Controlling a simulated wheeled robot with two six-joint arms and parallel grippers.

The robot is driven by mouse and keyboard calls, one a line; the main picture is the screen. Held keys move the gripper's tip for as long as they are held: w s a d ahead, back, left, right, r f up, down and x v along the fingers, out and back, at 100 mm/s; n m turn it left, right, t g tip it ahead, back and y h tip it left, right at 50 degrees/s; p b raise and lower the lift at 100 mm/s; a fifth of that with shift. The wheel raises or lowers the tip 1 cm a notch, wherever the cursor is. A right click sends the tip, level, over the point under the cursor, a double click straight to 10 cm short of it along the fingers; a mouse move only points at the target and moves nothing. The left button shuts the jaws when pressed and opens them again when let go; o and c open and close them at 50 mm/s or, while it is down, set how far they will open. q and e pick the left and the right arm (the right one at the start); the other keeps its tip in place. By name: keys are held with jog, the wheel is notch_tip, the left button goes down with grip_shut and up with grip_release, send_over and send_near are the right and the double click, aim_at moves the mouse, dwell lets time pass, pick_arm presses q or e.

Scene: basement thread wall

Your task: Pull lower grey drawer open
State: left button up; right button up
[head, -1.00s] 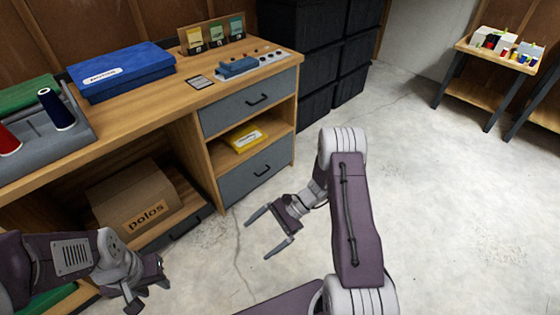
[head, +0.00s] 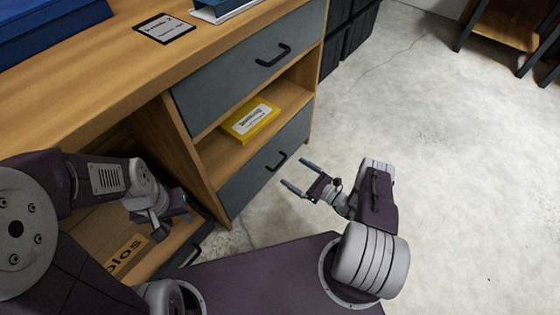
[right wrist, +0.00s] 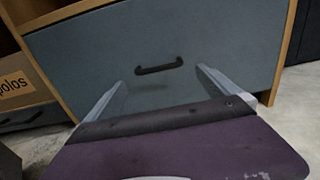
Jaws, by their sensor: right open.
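The lower grey drawer (head: 262,168) is shut in the wooden workbench, below an open shelf. Its black bar handle (head: 275,162) is near the middle of its front. My right gripper (head: 296,176) is open and empty, its fingers pointing at this drawer and apart from the handle. In the right wrist view the drawer front (right wrist: 230,45) fills the upper middle, and the handle (right wrist: 158,68) lies beyond the two spread fingers, between them. My left gripper (head: 165,212) is at the left, beside the bench; its jaws are too unclear to read.
An upper grey drawer (head: 225,85) with its own handle is shut above. A yellow box (head: 252,120) lies on the shelf between the drawers. A cardboard box (head: 100,235) stands in the lower left bay. Bare concrete floor (head: 450,150) lies to the right.

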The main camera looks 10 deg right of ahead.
aim_at(281, 163)
jog(key=b+x, duration=0.3)
jog(key=x, duration=0.5)
jog(key=c, duration=1.8)
jog(key=shift+s, duration=0.15)
